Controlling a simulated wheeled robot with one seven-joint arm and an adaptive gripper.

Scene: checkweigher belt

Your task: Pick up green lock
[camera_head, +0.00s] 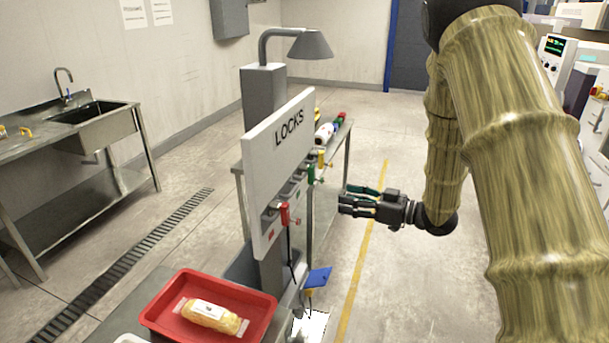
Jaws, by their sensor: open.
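The green lock (310,173) hangs on the white board marked LOCKS (277,140), between a red lock (284,214) lower left and a yellow lock (321,158) farther along. It is small and seen from the side. My gripper (345,201) is open with nothing visibly between its fingers. It points left toward the board, to the right of and a little below the green lock in the picture, with a visible gap between them. One finger looks dark green and the other black.
A grey post with a lamp (311,45) stands behind the board. A red tray (158,315) holding a wrapped loaf (212,314) is at the front. A blue flap (318,277) is below the board. A bench with coloured items (325,133) stands behind. Floor right of the board is clear.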

